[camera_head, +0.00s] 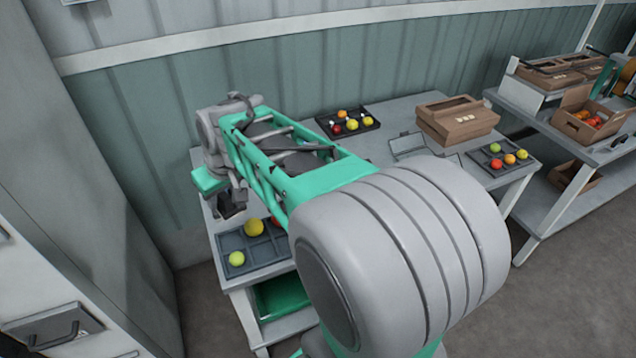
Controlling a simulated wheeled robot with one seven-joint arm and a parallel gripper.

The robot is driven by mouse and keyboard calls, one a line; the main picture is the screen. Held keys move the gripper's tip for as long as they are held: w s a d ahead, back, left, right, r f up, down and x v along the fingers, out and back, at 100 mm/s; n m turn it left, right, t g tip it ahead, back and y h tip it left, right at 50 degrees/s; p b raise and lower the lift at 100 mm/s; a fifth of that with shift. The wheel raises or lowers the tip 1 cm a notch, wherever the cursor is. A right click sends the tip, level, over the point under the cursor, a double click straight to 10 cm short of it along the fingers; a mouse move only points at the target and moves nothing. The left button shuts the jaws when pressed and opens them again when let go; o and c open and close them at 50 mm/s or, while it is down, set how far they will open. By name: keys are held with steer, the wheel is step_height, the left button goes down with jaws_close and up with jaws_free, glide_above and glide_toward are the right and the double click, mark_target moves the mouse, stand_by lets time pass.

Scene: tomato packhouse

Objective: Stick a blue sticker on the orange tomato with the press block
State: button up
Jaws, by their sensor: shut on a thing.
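My arm fills the middle of the view and reaches to the left end of the table. My gripper (230,206) is small and dark there, above the left edge of a grey compartment tray (236,240). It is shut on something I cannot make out. Orange tomatoes show in two places: one (343,114) in the black tray (328,121) at the back, one (510,159) in the dark tray (487,163) at the right. I cannot tell which is meant. No blue sticker or press block can be made out.
Yellow tomatoes (254,227) and a partly hidden red one (276,222) lie in the grey tray. A cardboard box (456,117) stands at the table's back right, beside a flat grey item (408,145). A green crate (283,298) is below. A second bench (548,128) stands right.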

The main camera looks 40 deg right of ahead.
steer(key=s+d+f+n+y+p, duration=0.15)
steer(key=d+f, duration=0.25)
steer(key=d, duration=0.5)
steer(key=s+d+f+n, duration=0.2)
steer(key=d+f, duration=0.2)
steer(key=d, duration=0.5)
steer(key=s+d+f+n+y+p, duration=0.1)
steer(key=d+f+n, duration=0.1)
steer(key=d+f, duration=0.5)
steer(key=shift+s+d+f+m+h+b, duration=0.1)
steer(key=shift+d+f+m+h+b, duration=0.05)
steer(key=shift+d+f+b, duration=0.55)
steer(key=shift+s+d+f+m+h+b, duration=0.1)
steer(key=shift+d+f+b, duration=0.1)
steer(key=shift+f+b, duration=0.5)
steer(key=shift+f+b, duration=0.55)
steer(key=shift+f, duration=0.2)
steer(key=shift+r, duration=0.1)
step_height(320, 180, up, 7)
steer(key=p, duration=0.3)
steer(key=shift+p, duration=0.35)
